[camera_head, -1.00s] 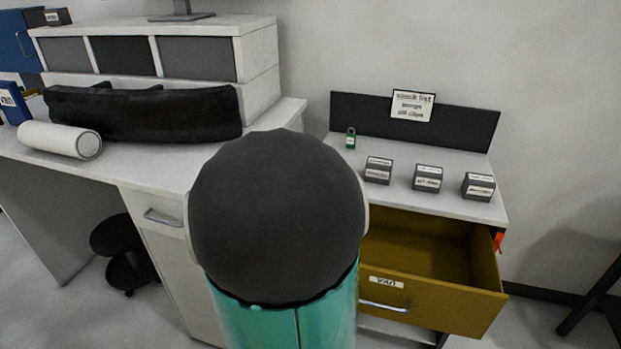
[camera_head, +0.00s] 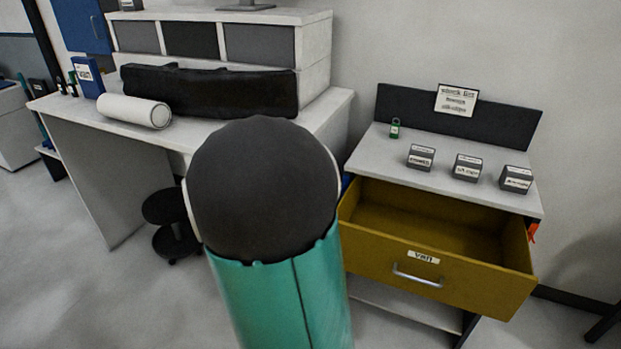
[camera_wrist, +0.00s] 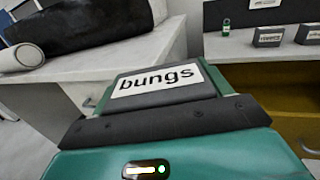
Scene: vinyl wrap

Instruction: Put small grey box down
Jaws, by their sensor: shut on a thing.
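A small dark grey box (camera_wrist: 212,88) with a white label reading "bungs" (camera_wrist: 158,80) shows in the wrist view. My gripper (camera_wrist: 165,118) is shut on this box and holds it in front of the wrist camera. In the head view my own arm hides the gripper and the held box. Three similar small grey boxes with white labels stand in a row on the white cabinet top: left (camera_head: 421,157), middle (camera_head: 467,167) and right (camera_head: 516,179).
Below the cabinet top (camera_head: 385,170), a mustard-yellow drawer (camera_head: 460,278) is pulled open and looks empty. A white desk (camera_head: 85,118) with a white roll (camera_head: 133,110) is at left.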

